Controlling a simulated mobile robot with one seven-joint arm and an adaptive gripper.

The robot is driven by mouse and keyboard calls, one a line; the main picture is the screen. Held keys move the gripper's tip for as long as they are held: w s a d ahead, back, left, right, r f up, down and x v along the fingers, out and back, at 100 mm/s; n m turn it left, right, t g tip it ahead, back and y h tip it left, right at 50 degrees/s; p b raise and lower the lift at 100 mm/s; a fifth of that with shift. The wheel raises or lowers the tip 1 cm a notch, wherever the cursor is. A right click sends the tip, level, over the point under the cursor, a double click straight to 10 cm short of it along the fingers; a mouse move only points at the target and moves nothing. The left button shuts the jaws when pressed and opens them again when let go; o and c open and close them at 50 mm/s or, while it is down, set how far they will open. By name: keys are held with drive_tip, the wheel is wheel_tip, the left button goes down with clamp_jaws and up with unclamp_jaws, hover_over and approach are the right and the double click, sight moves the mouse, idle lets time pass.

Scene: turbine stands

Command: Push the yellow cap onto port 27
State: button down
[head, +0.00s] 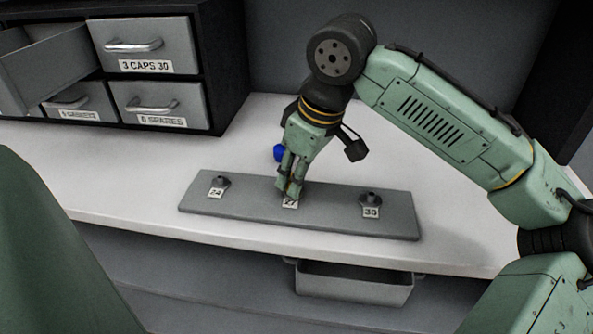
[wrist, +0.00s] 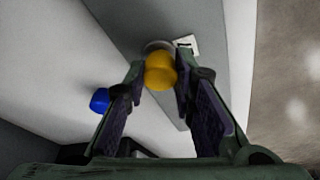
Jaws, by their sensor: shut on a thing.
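My gripper (head: 290,192) reaches down to the middle of the grey port plate (head: 240,208), at the label 27 (head: 290,203). In the wrist view my gripper (wrist: 160,75) is shut on the yellow cap (wrist: 160,72), which sits between the two fingertips. A round grey port 27 (wrist: 158,46) shows just behind the cap, partly covered by it. I cannot tell whether cap and port touch. In the head view the fingers hide both the cap and port 27.
Port 24 (head: 221,181) and port 30 (head: 371,198) stand on the plate to either side. A blue cap (head: 278,153) lies on the white table behind the plate. A drawer cabinet (head: 155,50) is at the back left, one drawer open. A grey bin (head: 352,285) hangs below the front edge.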

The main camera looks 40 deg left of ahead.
drive_tip(key=shift+s+d+f, duration=0.1)
drive_tip(key=shift+f, duration=0.4)
drive_tip(key=c, duration=1.6)
unclamp_jaws()
drive_tip(key=o, duration=0.3)
drive_tip(key=shift+r, duration=0.1)
drive_tip(key=shift+o, duration=0.3)
drive_tip(key=shift+o, duration=0.7)
drive_tip(key=shift+r, duration=0.15)
drive_tip(key=p+v, duration=0.5)
drive_tip(key=shift+w+d+r, duration=0.1)
drive_tip(key=shift+w+r, duration=0.1)
drive_tip(key=shift+r, duration=0.7)
